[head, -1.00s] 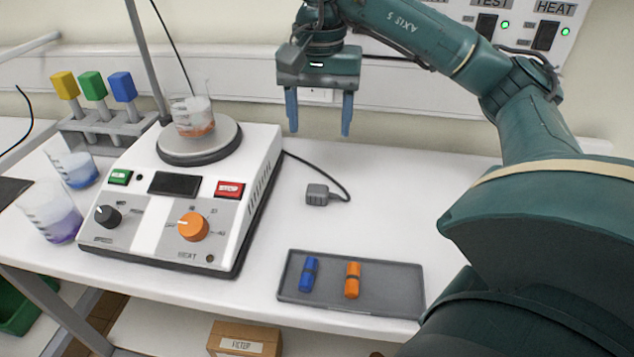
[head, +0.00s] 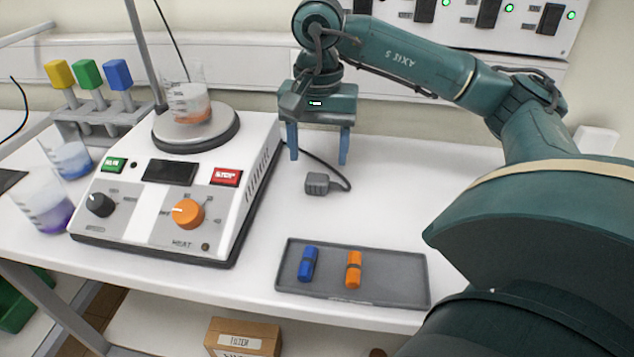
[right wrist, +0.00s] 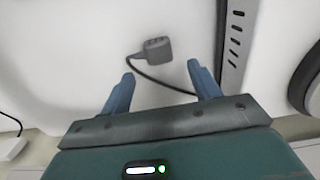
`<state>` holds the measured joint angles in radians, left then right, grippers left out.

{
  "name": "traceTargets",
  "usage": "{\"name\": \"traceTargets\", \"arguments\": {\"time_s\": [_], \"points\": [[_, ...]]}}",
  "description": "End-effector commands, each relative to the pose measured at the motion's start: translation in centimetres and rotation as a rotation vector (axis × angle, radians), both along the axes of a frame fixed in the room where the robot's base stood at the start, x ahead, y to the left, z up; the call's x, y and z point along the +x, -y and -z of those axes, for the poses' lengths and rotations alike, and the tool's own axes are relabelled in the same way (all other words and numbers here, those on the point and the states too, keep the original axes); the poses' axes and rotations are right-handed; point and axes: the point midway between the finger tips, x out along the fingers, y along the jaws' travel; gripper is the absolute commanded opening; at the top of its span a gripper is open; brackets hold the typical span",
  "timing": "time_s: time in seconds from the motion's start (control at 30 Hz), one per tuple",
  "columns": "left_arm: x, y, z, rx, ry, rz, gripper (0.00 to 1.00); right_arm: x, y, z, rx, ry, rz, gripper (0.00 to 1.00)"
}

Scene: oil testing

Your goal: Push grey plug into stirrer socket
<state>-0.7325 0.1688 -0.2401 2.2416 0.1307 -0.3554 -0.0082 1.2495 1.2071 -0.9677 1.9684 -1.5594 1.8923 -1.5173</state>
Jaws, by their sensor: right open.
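The grey plug (head: 318,183) lies on the white bench to the right of the stirrer (head: 160,220), its dark cable running back behind my right gripper. My right gripper (head: 318,160) is open and empty, pointing down, and appears above and behind the plug. In the right wrist view the plug (right wrist: 152,48) shows just beyond the fingertips, between their lines, with nothing between the fingers (right wrist: 160,72). The stirrer's vented side (right wrist: 233,45) is at the right of that view. I cannot make out the stirrer socket in either view. My left gripper is out of view.
A beaker (head: 188,103) stands on the stirrer's plate. A grey tray (head: 395,280) with a blue fuse-like piece (head: 308,264) and an orange one (head: 353,269) lies in front of the plug. Beakers and a tube rack (head: 75,127) are at left. Bench around the plug is clear.

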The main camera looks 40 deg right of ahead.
Motion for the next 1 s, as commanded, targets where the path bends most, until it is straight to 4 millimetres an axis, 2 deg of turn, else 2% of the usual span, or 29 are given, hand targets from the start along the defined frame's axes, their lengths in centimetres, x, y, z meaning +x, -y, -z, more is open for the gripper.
{"name": "traceTargets", "arguments": {"time_s": [0.17,0.4,0.5,0.87,1.0], "points": [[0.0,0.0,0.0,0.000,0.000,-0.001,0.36,-0.1,-0.1,0.7,-0.001,-0.001,0.001,0.62],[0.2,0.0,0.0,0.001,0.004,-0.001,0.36,-0.4,-0.5,4.3,0.000,-0.002,0.003,0.62],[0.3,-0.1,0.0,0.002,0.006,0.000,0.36,-0.4,-0.6,5.0,0.001,-0.001,0.002,0.62],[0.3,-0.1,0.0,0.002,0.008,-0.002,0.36,-0.4,-0.6,5.2,0.001,0.001,0.001,0.62],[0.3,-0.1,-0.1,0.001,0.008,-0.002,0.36,-0.4,-0.6,5.2,0.001,0.001,0.001,0.51]]}}
